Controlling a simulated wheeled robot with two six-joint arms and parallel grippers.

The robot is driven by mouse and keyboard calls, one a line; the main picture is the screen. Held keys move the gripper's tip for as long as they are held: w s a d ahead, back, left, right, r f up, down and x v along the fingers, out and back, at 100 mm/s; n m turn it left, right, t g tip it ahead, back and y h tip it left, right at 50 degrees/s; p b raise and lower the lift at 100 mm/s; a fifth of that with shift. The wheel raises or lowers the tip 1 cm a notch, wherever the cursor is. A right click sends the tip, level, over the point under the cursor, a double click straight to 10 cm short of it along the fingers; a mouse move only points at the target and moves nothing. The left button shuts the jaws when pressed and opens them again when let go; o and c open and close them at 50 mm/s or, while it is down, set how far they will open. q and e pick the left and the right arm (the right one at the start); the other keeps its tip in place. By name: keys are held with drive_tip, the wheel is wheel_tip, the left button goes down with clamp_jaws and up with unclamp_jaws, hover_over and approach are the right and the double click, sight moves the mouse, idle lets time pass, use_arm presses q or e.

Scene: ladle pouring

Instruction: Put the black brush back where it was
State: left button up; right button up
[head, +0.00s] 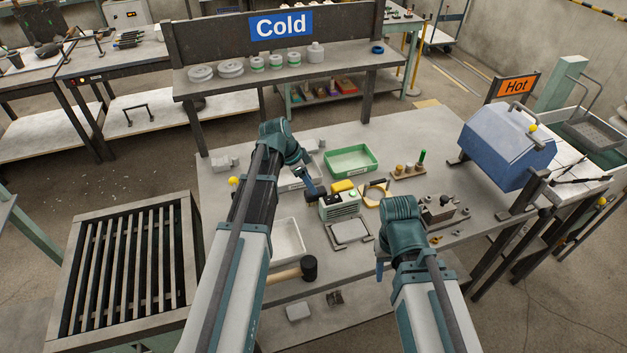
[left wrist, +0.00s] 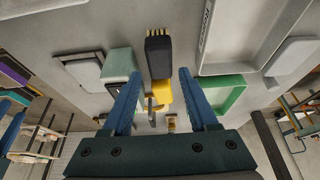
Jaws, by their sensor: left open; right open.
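The black brush (left wrist: 158,55) with yellow bristles shows in the left wrist view, between and beyond the two blue fingertips. It appears apart from both fingers. In the head view it is hard to make out beside my left gripper. My left gripper (head: 313,189) is open and empty, low over the table between a white tray (head: 296,184) and a pale green box (head: 341,206). It also shows in the left wrist view (left wrist: 158,78). My right gripper (head: 381,272) is over the table's front part, mostly hidden by its own wrist.
A yellow block (head: 343,186) sits by the green box, with a green tray (head: 351,159) behind. A larger white tray (head: 288,240) and a black-headed mallet (head: 309,268) are in front. A blue covered box (head: 507,146) stands right.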

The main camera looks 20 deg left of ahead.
use_arm(q)
drive_tip(key=p+v, duration=0.5)
drive_tip(key=v, duration=0.1)
drive_tip(key=s+d+n+g+y, duration=0.1)
drive_tip(key=s+d+n+y, duration=0.1)
drive_tip(key=s+d, duration=0.6)
drive_tip(key=s+d+f+n+g+y, duration=0.1)
drive_tip(key=s+d+n+y, duration=0.2)
drive_tip(key=s+d, duration=0.6)
drive_tip(key=s+n, duration=0.2)
drive_tip(key=s, duration=0.2)
drive_tip(key=shift+s+f+g, duration=0.2)
drive_tip(key=shift+s+g, duration=0.15)
drive_tip(key=shift+g, duration=0.05)
